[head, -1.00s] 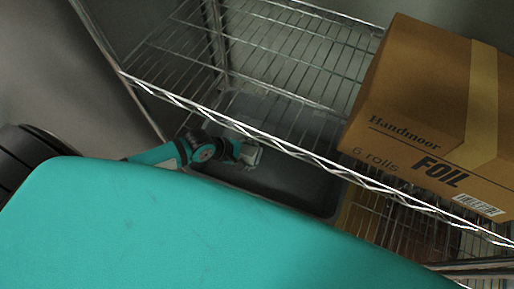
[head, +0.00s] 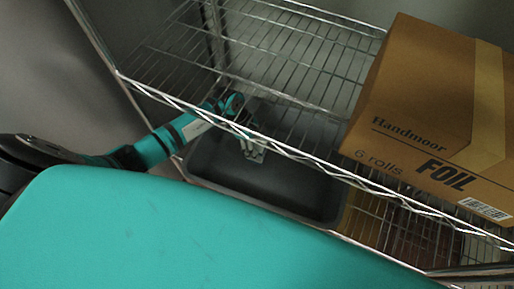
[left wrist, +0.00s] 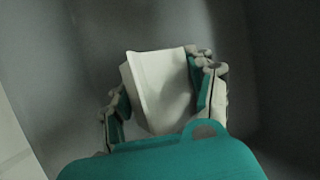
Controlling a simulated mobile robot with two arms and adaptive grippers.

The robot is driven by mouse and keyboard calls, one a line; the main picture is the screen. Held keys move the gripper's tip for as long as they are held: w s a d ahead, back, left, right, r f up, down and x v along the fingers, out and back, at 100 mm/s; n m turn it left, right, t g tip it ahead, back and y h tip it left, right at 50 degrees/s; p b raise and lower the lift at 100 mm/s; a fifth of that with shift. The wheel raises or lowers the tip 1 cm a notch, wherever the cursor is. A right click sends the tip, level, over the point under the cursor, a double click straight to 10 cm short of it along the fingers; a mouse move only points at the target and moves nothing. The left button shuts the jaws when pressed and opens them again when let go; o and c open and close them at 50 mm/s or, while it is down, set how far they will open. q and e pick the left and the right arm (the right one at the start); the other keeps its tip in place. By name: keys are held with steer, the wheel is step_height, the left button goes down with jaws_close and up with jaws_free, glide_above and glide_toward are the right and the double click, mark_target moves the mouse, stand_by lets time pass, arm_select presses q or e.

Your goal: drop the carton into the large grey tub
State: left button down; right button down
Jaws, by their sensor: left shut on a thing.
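The large grey tub (head: 290,196) sits on a lower level of the wire rack in the head view, partly hidden by the wire shelf above it and my teal body. My left gripper (head: 253,150) is over the tub's back left part, below the upper shelf. In the left wrist view the gripper (left wrist: 165,95) is shut on a white carton (left wrist: 160,85), with a finger on each side of it. The dark grey tub interior (left wrist: 265,60) fills the background there. The carton's far end is hidden from me. My right gripper is in neither view.
A large brown foil box (head: 430,110) stands on the upper wire shelf (head: 270,50) at the right. The shelf's front rail (head: 300,155) crosses above the tub. A yellowish item (head: 362,215) lies right of the tub.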

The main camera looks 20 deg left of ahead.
arm_select(q)
steer(key=shift+f, duration=0.6)
steer(key=shift+a+r, duration=0.1)
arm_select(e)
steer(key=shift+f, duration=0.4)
arm_select(q)
steer(key=shift+f+b, duration=0.65)
steer(key=shift+b, duration=0.1)
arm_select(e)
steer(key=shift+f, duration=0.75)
arm_select(q)
steer(key=shift+c, duration=2.3)
jaws_free()
steer(key=shift+s, duration=0.1)
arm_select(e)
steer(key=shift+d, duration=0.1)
